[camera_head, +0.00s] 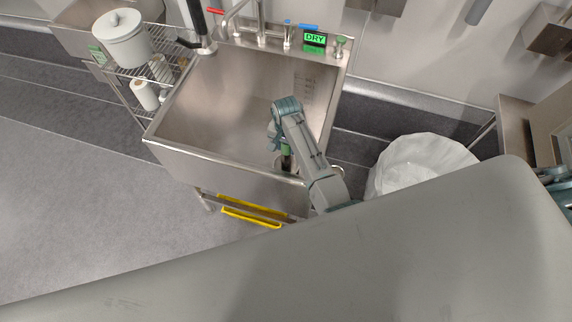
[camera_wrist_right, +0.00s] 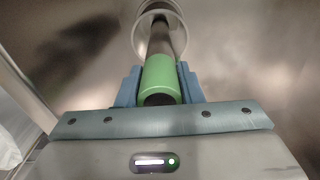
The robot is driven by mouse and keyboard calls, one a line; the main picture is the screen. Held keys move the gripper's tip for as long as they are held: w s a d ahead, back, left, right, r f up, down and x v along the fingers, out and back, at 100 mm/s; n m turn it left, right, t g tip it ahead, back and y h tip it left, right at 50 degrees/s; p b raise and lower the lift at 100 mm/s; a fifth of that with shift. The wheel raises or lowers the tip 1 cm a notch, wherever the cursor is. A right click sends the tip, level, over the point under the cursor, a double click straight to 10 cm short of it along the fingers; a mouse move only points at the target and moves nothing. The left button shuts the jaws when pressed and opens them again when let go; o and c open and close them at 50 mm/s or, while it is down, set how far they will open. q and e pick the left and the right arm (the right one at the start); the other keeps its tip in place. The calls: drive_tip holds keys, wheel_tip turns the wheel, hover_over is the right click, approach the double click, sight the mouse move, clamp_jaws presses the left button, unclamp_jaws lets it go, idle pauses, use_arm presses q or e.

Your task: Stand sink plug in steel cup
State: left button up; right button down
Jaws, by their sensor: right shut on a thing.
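The sink plug (camera_wrist_right: 160,78) shows in the right wrist view as a green grip on a dark metal rod. My right gripper (camera_wrist_right: 158,88) is shut on the green grip, with a blue finger on each side. A pale round metal rim (camera_wrist_right: 160,14) surrounds the rod's far end; I cannot tell whether it is the steel cup or the drain, or whether the plug touches it. In the head view, my right gripper (camera_head: 283,146) is low inside the sink near its front wall, and the green grip (camera_head: 286,158) shows below it.
The steel sink (camera_head: 215,95) has high walls around my right arm. Taps (camera_head: 260,32) and a green DRY sign (camera_head: 315,39) stand along its back ledge, beside a green-topped post (camera_head: 340,42). A wire shelf (camera_head: 125,75) stands left, a white-lined bin (camera_head: 420,155) right.

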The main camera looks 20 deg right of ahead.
wheel_tip(320, 180, up, 6)
drive_tip(key=p, duration=0.5)
drive_tip(key=shift+r, duration=0.25)
wheel_tip(320, 180, up, 10)
idle(0.4)
idle(1.0)
